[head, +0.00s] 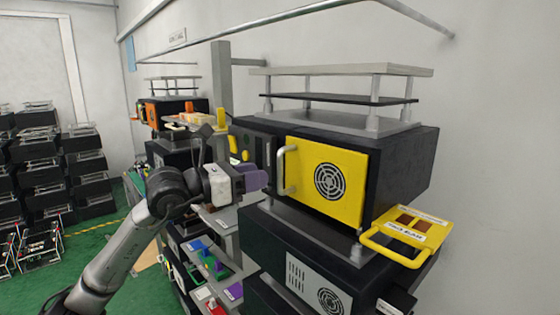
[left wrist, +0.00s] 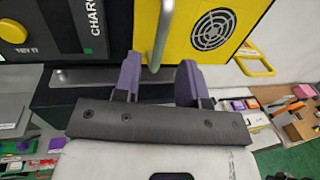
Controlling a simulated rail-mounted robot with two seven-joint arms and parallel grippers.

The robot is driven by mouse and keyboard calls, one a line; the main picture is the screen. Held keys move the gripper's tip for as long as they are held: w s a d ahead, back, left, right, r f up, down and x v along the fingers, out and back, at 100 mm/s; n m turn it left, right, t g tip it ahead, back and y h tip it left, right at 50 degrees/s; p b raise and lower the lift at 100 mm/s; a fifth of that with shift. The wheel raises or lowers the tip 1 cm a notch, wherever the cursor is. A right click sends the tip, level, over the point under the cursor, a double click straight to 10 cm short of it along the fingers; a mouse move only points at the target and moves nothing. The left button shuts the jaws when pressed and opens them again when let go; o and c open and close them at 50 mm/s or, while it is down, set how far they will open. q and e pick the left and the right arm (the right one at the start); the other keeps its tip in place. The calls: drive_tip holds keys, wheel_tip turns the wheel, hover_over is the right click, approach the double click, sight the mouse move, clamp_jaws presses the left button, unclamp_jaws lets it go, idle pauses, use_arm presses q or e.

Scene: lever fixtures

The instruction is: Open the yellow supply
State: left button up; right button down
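The yellow supply is a dark box with a yellow front door (head: 352,180) that carries a round vent grille and a silver vertical handle (head: 281,170). The door looks flush with the box. My left gripper (head: 255,178), with purple fingers, is just left of the handle in the head view. In the left wrist view, the left gripper (left wrist: 158,84) is open, its two fingers apart with nothing seen between them. The handle (left wrist: 160,36) runs down towards the gap between the fingers; I cannot tell whether it touches them. My right gripper is not in view.
A yellow pull handle with a label plate (head: 412,232) juts out below right of the door. A dark panel with a yellow knob (left wrist: 14,28) is left of the door. Shelves with small coloured parts (head: 212,262) lie below. Dark stacked units (head: 50,165) stand far left.

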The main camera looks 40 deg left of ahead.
sight(278, 171)
use_arm(q)
drive_tip(key=shift+p+x, duration=1.2)
drive_tip(key=shift+x, duration=2.1)
drive_tip(key=shift+f, duration=0.1)
drive_tip(key=c, duration=0.6)
clamp_jaws()
drive_tip(key=shift+s, duration=0.1)
